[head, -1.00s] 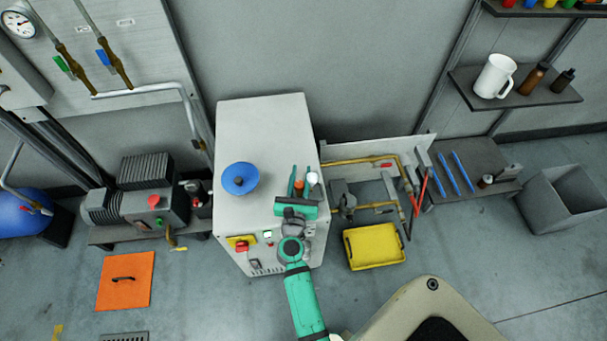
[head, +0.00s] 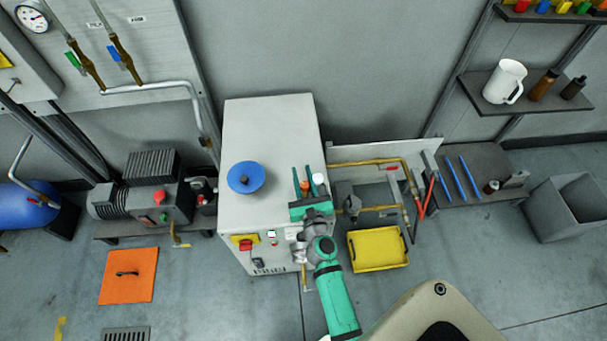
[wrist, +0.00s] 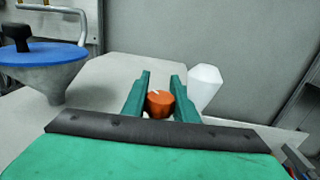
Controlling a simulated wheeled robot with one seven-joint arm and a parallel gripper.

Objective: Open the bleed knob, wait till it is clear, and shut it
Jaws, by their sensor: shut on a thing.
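The orange bleed knob (wrist: 160,103) stands on top of the grey cabinet (head: 268,125). It has a small white mark on its top face. My green gripper (wrist: 159,92) has its two fingers on either side of the knob and is shut on it. In the head view my gripper (head: 308,180) comes down over the cabinet's front right corner, with the orange knob (head: 304,186) between its fingers. A white faceted piece (wrist: 204,86) stands just right of the fingers; it also shows in the head view (head: 318,179).
A blue-lidded funnel (head: 246,178) stands left of the knob on the cabinet. A yellow tray (head: 378,250) lies on the floor at right, below brass piping (head: 368,162). A red switch (head: 245,244) is on the cabinet front. A pump (head: 150,203) stands at left.

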